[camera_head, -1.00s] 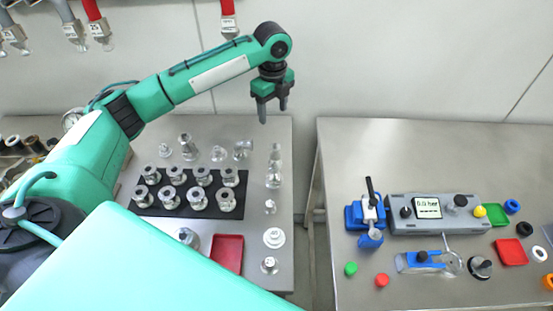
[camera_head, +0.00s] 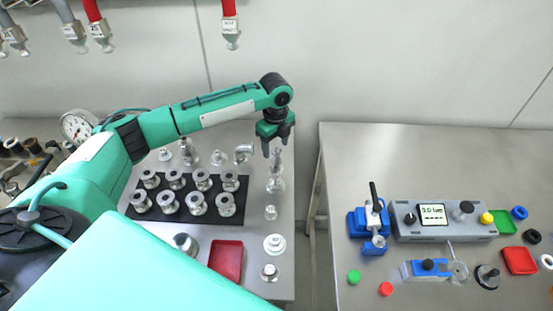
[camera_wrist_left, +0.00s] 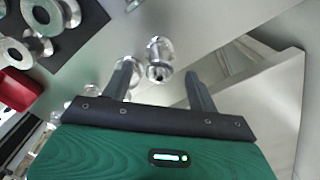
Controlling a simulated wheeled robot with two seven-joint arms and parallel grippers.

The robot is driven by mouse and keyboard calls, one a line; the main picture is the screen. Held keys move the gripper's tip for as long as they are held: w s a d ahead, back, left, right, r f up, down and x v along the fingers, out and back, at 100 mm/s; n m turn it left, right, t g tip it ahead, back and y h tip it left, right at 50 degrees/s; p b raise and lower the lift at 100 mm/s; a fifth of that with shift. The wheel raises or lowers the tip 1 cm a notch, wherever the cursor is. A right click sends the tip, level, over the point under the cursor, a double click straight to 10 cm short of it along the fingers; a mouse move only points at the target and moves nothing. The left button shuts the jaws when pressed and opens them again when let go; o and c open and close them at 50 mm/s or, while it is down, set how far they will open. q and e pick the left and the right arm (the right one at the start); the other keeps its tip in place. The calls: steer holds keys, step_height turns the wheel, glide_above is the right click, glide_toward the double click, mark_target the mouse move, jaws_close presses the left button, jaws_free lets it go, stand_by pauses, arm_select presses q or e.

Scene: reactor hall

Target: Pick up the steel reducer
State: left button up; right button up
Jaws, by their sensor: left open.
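My left gripper (camera_head: 275,149) is open and empty, pointing down above the right side of the left table. Below it stands a row of small shiny steel fittings; a stepped one (camera_head: 275,184) stands close under the fingertips. In the left wrist view a stepped steel fitting (camera_wrist_left: 159,58) shows ahead of and between the open fingers (camera_wrist_left: 159,70), apart from both. It looks like the steel reducer, but I cannot tell for certain. Another steel fitting (camera_wrist_left: 130,72) stands just left of it, by the left finger. My right gripper is not in view.
A black mat (camera_head: 160,216) holds several steel flanged spools. A red tray (camera_head: 227,259) and small fittings (camera_head: 274,244) lie nearer. A gap separates this table from the right table (camera_head: 400,150), which carries a grey gauge unit (camera_head: 455,229) and a blue pump (camera_head: 357,222).

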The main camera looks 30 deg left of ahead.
mark_target(276, 159)
arm_select(q)
steer(key=shift+f, duration=0.25)
step_height(276, 159, down, 4)
steer(key=shift+d+f+p, duration=0.15)
steer(key=shift+p, duration=1.1)
steer(key=shift+f, duration=0.25)
steer(key=c, duration=1.1)
steer(key=shift+o, duration=0.2)
